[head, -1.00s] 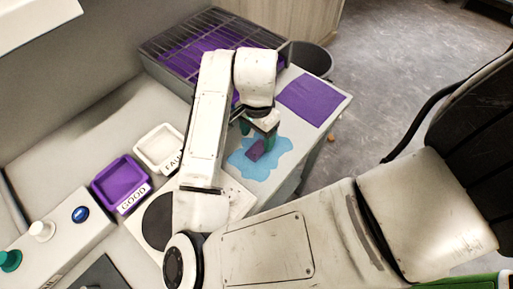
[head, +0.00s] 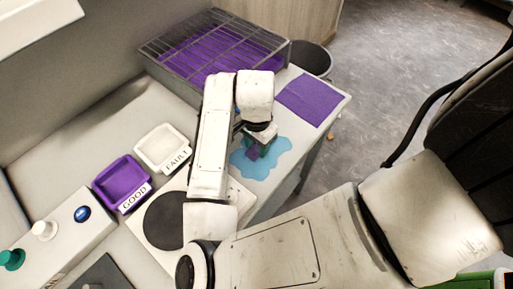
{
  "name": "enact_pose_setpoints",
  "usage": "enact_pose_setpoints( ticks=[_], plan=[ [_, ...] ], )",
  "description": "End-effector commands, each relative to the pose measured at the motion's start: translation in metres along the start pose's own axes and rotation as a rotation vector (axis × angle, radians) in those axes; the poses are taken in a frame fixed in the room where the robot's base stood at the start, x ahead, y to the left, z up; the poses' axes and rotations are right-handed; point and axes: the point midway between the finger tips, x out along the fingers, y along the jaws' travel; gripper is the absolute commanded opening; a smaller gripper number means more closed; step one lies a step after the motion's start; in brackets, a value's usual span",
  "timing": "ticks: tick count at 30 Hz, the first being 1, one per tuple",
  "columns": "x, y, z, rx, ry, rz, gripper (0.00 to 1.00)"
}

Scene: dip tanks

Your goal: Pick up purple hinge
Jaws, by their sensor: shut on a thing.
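The purple hinge (head: 253,153) is small and shows below my gripper (head: 256,146), over the blue puddle-shaped patch (head: 272,162) on the bench. My gripper is shut on the purple hinge. Its fingers and the wrist hide part of the hinge. I cannot tell whether the hinge touches the blue patch.
A wire-grid tank with purple inside (head: 150,50) stands at the back. A purple mat (head: 312,99) lies at the bench's right. A purple GOOD tray (head: 106,182), a white FAULT tray (head: 163,135) and a button box (head: 62,238) are at left. A dark bin (head: 312,58) stands beyond.

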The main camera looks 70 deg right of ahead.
Motion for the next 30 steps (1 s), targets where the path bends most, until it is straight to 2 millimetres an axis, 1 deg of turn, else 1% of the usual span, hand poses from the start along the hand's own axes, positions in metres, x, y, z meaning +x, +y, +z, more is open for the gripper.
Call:
enact_pose_setpoints(
  ticks=[1, 8, 15, 19, 23, 26, 29, 30],
  plan=[
    [0.000, 0.000, 0.000, 0.000, 0.000, 0.000, 0.29],
    [0.000, 0.000, 0.000, 0.000, 0.000, 0.000, 0.07],
    [-0.001, 0.000, 0.000, 0.000, 0.000, 0.000, 0.07],
    [-0.006, 0.000, 0.000, 0.001, 0.000, -0.001, 0.07],
    [-0.018, -0.001, 0.000, 0.002, 0.001, -0.003, 0.07],
    [-0.033, 0.000, 0.000, 0.005, 0.002, -0.006, 0.07],
    [-0.051, 0.018, -0.002, 0.007, 0.004, -0.007, 0.07],
    [-0.060, 0.025, -0.004, 0.007, 0.005, -0.007, 0.07]
  ],
)
